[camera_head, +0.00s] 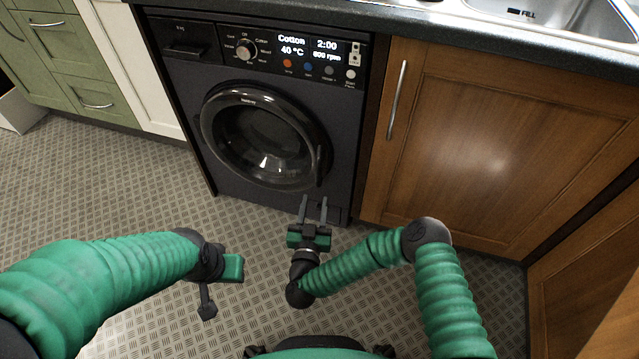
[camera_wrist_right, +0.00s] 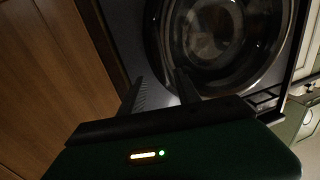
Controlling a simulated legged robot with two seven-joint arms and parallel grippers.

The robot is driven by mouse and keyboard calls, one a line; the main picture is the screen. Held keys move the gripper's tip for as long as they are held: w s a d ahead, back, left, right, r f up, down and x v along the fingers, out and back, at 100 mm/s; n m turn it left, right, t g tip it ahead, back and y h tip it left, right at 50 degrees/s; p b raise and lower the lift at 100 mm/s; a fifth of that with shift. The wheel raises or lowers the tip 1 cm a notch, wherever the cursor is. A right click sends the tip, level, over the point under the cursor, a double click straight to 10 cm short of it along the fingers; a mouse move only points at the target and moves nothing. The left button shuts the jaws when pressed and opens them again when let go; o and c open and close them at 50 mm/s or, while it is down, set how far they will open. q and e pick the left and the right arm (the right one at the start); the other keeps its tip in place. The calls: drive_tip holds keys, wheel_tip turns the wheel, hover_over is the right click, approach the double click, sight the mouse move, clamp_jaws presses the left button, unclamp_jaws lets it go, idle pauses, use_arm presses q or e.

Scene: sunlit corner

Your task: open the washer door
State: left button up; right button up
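The black washer (camera_head: 275,192) stands under the counter in the head view. Its round door (camera_head: 265,138) with a dark glossy rim looks closed. A handle piece (camera_head: 321,166) shows at the rim's right side. My right gripper (camera_head: 313,203) is in front of the washer's lower right, below the door, with two fingers apart and nothing between them. In the right wrist view the door (camera_wrist_right: 215,35) lies beyond the fingers (camera_wrist_right: 160,88), which are spread and empty. My left gripper (camera_head: 220,285) is low at the left, well away from the washer; its fingers are not clearly seen.
A wooden cabinet (camera_head: 490,150) with a metal handle (camera_head: 397,100) stands right of the washer. White (camera_head: 140,70) and green (camera_head: 60,60) cabinets stand to the left. A sink (camera_head: 560,15) is in the counter above. The patterned floor (camera_head: 130,185) in front is clear.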

sight(318, 176)
drive_tip(key=w+b, duration=0.1)
drive_tip(key=w, duration=0.2)
drive_tip(key=w+b, duration=0.2)
drive_tip(key=w, duration=0.2)
drive_tip(key=w+d+b, duration=0.1)
drive_tip(key=w+b, duration=0.1)
drive_tip(key=w, duration=0.2)
drive_tip(key=shift+w+r, duration=0.1)
drive_tip(key=shift+w, duration=0.05)
drive_tip(key=shift+c, duration=0.5)
clamp_jaws()
